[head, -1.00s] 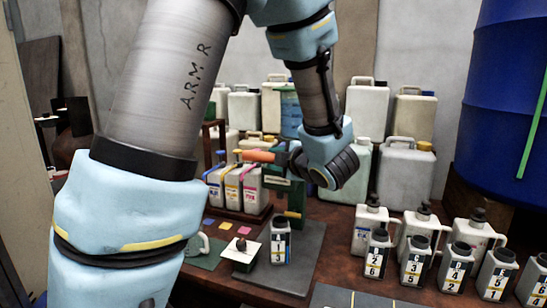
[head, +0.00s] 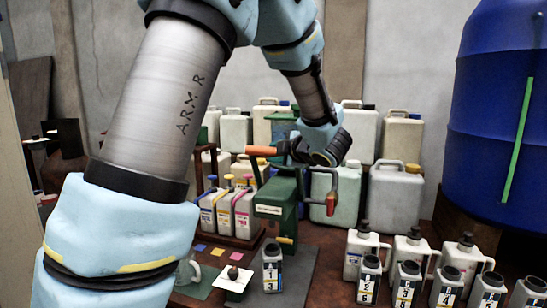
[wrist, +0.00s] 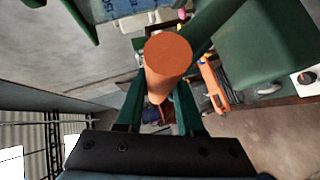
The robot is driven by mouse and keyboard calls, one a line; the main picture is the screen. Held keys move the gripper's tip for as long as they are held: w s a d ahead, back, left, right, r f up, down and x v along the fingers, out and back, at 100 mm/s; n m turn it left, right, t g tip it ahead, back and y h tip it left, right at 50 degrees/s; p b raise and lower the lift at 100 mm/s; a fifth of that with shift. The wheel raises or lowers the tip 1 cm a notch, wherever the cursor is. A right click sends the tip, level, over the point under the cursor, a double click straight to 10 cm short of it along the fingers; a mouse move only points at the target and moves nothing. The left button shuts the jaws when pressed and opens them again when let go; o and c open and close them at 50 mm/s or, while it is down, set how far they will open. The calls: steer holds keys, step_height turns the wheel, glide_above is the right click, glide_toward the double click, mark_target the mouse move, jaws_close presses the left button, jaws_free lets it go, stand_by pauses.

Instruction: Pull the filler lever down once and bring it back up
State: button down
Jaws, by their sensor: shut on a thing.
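The filler (head: 276,208) is a green machine standing on the bench in the head view. Its lever has an orange grip (head: 261,150), which sticks out to the left above the filler body. My gripper (head: 284,150) is shut on the lever near this grip. In the wrist view the orange grip (wrist: 168,62) points at the camera, between the two green fingers of my gripper (wrist: 160,112). My arm hides part of the lever's far side.
Several numbered bottles (head: 405,285) stand at the front right. White jugs with coloured caps (head: 225,213) sit in a rack left of the filler. Large canisters (head: 396,192) stand behind, and a blue vat (head: 500,120) is at right. A red-tipped part (head: 331,200) juts from the filler's right.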

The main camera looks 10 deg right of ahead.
steer(key=shift+w+d+r, duration=0.1)
steer(key=shift+d+r, duration=0.05)
steer(key=shift+r, duration=0.15)
steer(key=c, duration=0.5)
jaws_free()
steer(key=shift+f, duration=0.15)
steer(key=shift+c, duration=0.2)
steer(key=shift+s+d, duration=0.1)
steer(key=shift+s, duration=0.15)
steer(key=b+v, duration=0.3)
steer(key=v, duration=0.7)
steer(key=shift+s, duration=0.1)
